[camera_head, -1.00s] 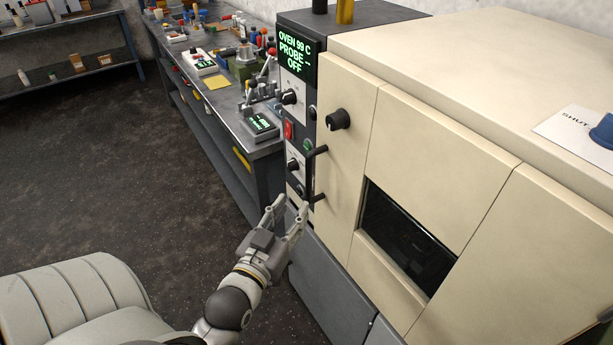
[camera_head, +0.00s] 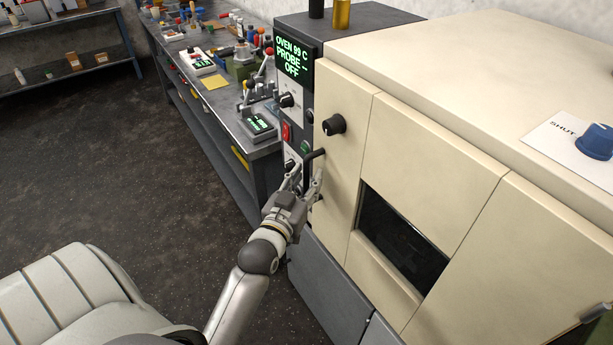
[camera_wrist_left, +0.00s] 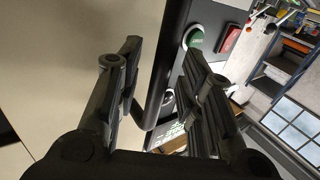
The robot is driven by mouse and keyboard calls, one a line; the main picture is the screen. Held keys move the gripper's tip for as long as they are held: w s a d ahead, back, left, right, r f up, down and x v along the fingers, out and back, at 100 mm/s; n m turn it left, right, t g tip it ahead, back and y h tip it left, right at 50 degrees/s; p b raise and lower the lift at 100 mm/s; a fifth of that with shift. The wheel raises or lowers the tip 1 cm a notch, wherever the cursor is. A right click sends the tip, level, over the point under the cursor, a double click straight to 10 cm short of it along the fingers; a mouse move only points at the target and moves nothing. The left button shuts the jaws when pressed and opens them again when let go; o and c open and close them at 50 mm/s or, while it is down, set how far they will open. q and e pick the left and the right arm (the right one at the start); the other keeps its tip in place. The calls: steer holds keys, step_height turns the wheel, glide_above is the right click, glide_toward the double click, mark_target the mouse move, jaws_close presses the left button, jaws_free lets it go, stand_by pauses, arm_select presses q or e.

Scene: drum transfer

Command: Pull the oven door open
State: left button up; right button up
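The cream oven door (camera_head: 338,170) stands shut on the oven front, with a dark window (camera_head: 400,240) farther right. Its dark vertical handle (camera_head: 316,154) is on the left edge; the lower part is hidden by my gripper. My left gripper (camera_head: 305,178) is at the handle, its fingers apart and pointing up. In the left wrist view the dark handle (camera_wrist_left: 162,75) runs between the two open fingers (camera_wrist_left: 158,75), with a gap visible on each side. My right gripper is not in view.
A black knob (camera_head: 333,124) sits on the door above the handle. The control panel with green display (camera_head: 293,57) is to the left. A cluttered workbench (camera_head: 225,110) stands beside the oven. A blue knob (camera_head: 594,142) is on the oven top. The floor at left is clear.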

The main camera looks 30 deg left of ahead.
arm_select(q)
steer(key=shift+w, duration=0.25)
jaws_close()
steer(key=shift+a, duration=0.1)
